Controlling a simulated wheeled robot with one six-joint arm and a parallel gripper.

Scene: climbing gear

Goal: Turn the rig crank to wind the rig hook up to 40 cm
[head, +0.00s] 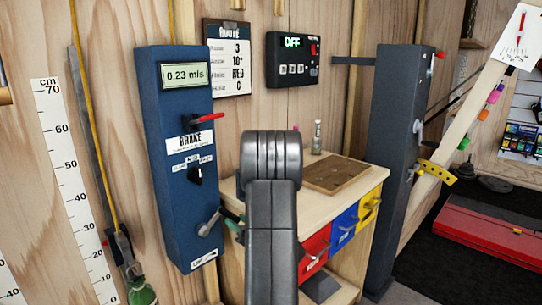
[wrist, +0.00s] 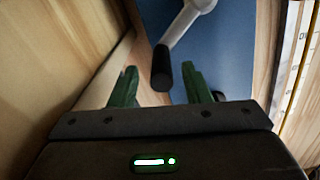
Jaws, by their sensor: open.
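The rig crank (head: 209,224) sits low on the blue rig box, a pale arm with a dark grip. In the wrist view the crank's dark grip (wrist: 161,70) appears between the two green fingers. My gripper (wrist: 159,72) is open around it in the picture; contact cannot be told. In the head view my gripper (head: 234,223) is beside the crank, partly hidden by my arm. The rig hook appears to be the dark metal piece (head: 124,250) with a green load (head: 141,291) below it, cut by the frame's bottom edge. It hangs low beside the cm scale (head: 72,180).
The blue rig box (head: 155,150) carries a display reading 0.23 mls, a red-handled brake lever (head: 208,117) and a black selector knob (head: 195,173). A wooden cabinet (head: 275,220) with coloured drawers stands close right of the crank.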

